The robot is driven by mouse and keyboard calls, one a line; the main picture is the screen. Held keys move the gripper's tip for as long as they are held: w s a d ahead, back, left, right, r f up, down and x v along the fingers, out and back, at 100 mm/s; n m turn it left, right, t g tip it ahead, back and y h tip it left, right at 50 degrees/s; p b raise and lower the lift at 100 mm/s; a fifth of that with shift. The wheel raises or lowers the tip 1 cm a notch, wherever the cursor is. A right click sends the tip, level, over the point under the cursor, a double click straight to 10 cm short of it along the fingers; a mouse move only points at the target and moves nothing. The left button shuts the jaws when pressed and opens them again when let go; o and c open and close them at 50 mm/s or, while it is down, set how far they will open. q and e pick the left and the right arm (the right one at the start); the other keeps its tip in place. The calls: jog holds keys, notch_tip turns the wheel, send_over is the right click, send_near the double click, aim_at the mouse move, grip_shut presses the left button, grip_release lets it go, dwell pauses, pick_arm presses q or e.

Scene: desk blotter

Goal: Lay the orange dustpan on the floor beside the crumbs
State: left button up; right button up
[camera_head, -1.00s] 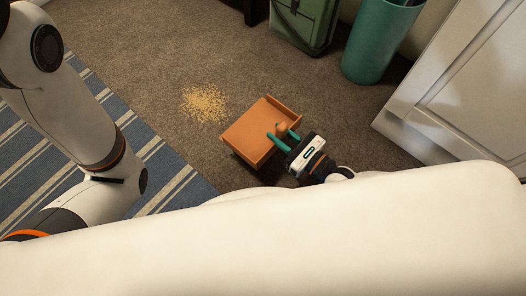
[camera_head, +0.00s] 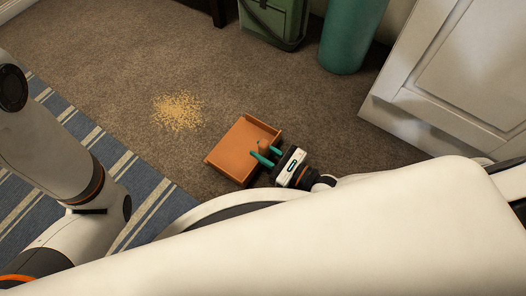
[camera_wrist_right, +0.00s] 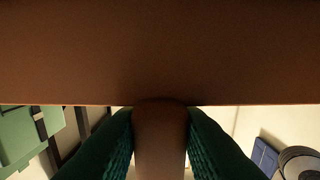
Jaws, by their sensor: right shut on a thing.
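The orange dustpan (camera_head: 235,150) is at the middle of the head view, just right of the crumbs (camera_head: 178,111), with bare carpet between them. My right gripper (camera_head: 266,156) is shut on the dustpan's handle, its teal fingers on either side. In the right wrist view the handle (camera_wrist_right: 160,135) sits between the two fingers, and the dustpan's dark underside or back (camera_wrist_right: 160,50) fills the upper half. Whether the dustpan touches the floor I cannot tell. My left arm shows at the left, but its gripper is out of view.
A striped blue rug (camera_head: 150,190) lies at the lower left. A green bag or box (camera_head: 273,20) and a teal bin (camera_head: 350,35) stand at the back. A white panelled door or cabinet (camera_head: 460,75) is at the right. Brown carpet around the crumbs is clear.

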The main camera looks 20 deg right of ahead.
jog(key=o, duration=1)
jog(key=shift+f, duration=0.15)
